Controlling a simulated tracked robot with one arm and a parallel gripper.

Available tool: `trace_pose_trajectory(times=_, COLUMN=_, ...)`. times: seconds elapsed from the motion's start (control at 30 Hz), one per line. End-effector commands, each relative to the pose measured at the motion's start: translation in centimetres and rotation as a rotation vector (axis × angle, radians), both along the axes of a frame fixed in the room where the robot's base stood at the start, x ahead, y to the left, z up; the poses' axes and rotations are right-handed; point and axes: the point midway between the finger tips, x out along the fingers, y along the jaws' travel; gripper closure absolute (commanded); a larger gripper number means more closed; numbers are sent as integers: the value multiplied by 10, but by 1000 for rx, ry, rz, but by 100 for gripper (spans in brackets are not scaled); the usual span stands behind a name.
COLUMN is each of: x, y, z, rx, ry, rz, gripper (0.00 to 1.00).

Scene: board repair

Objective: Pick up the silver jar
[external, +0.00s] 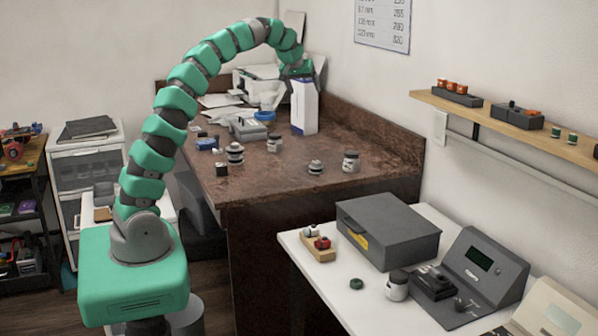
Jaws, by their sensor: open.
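Several small jars stand on the brown table, and I cannot tell for sure which one is the silver jar. A squat, silvery jar (315,167) stands near the table's front right. A taller pale jar with a dark lid (350,161) is just right of it. A banded grey and dark jar (235,154) stands at the left, and a small grey jar (273,142) is farther back. My gripper (303,76) is open, high at the back of the table above a tall white and blue box, well away from the jars. Its fingertips are hard to make out.
The tall white and blue box (304,108) stands under my gripper. A grey device (247,128), a blue bowl (265,116) and papers lie behind the jars. The white bench (330,290) at the front right holds a grey case (388,230) and another jar (397,286).

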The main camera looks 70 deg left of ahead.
Motion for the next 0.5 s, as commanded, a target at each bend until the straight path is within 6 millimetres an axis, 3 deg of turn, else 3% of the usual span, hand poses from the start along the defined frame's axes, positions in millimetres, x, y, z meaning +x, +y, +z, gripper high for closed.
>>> trace_pose_trajectory(times=0.03, x=-3, y=20, z=-21, rx=-11, ry=32, rz=48, gripper=21)
trace_pose_trajectory(times=0.2, x=-25, y=76, z=-76, rx=-46, ry=124, rz=206, gripper=21)
trace_pose_trajectory(times=0.33, x=-42, y=105, z=-107, rx=-62, ry=178, rz=298, gripper=21)
trace_pose_trajectory(times=0.5, x=-55, y=123, z=-125, rx=-69, ry=209, rz=359, gripper=21)
